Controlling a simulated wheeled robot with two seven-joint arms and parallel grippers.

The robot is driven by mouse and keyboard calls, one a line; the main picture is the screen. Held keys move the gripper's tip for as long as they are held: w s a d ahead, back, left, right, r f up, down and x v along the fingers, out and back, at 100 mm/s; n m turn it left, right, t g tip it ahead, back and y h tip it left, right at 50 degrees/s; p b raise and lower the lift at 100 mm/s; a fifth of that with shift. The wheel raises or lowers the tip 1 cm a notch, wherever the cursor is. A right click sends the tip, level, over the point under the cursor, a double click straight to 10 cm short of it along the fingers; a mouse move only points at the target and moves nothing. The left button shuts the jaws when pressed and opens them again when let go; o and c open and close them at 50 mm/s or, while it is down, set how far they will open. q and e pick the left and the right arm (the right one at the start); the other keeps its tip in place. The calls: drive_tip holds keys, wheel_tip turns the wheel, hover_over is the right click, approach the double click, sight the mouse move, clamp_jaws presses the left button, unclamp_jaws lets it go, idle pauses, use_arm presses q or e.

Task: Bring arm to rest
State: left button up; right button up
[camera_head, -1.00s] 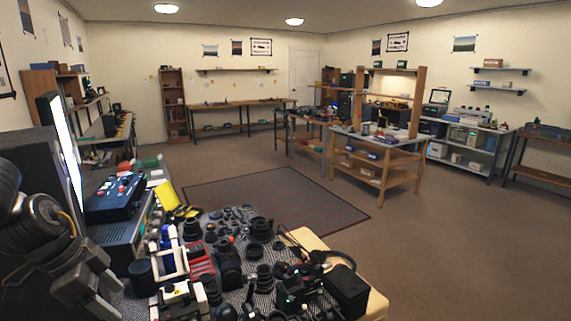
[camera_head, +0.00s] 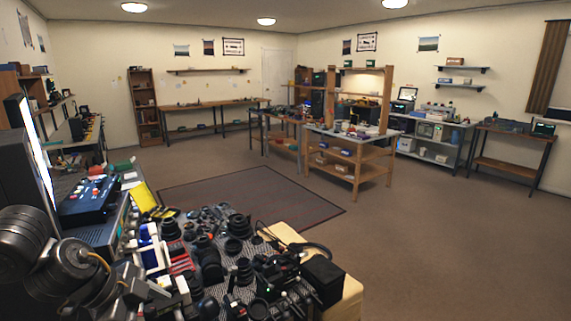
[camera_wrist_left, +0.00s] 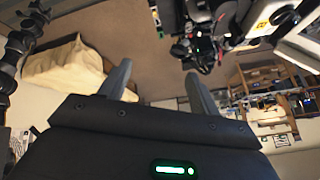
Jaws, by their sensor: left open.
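My left arm (camera_head: 70,265) comes in at the lower left of the head view, beside the crowded bench. Its far end is partly cut off and hard to make out among the bench items. In the left wrist view my left gripper (camera_wrist_left: 158,84) has its two fingers apart, with nothing between them. The wrist view looks tilted over the room, with dark equipment beyond the fingers at the top. My right gripper is not in view.
A lit screen (camera_head: 37,150) stands at the left. A dark mat (camera_head: 250,195) and open floor lie beyond. A wooden shelf bench (camera_head: 350,155) stands farther back.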

use_arm(q)
drive_tip(key=d+f+n+t+h, duration=0.1)
drive_tip(key=d+f+t+h, duration=0.15)
drive_tip(key=d, duration=0.75)
drive_tip(key=d+f+n+t+h, duration=0.15)
drive_tip(key=d+t, duration=0.25)
drive_tip(key=d, duration=0.5)
drive_tip(key=s+a+f+n+y, duration=0.2)
drive_tip(key=a+f+n+y, duration=0.15)
drive_tip(key=f, duration=0.25)
drive_tip(key=s+a+f+n+y, duration=0.3)
drive_tip(key=a+f+n, duration=0.1)
drive_tip(key=a+f, duration=0.15)
drive_tip(key=s+a+f+n+g+y, duration=0.1)
drive_tip(key=s+a+f+n+g, duration=0.1)
drive_tip(key=s+a+f+g, duration=0.5)
drive_tip(key=s+a+f+n+y, duration=0.15)
drive_tip(key=s+f, duration=0.35)
drive_tip(key=s, duration=0.5)
wheel_tip(320, 180, down, 25)
drive_tip(key=g, duration=0.1)
drive_tip(key=s+a+f+g, duration=0.1)
drive_tip(key=s+a+f, duration=0.1)
drive_tip(key=s+f, duration=1.3)
drive_tip(key=shift+s+a+f+y, duration=0.15)
drive_tip(key=shift+s+f+y, duration=0.2)
drive_tip(key=shift+s, duration=0.65)
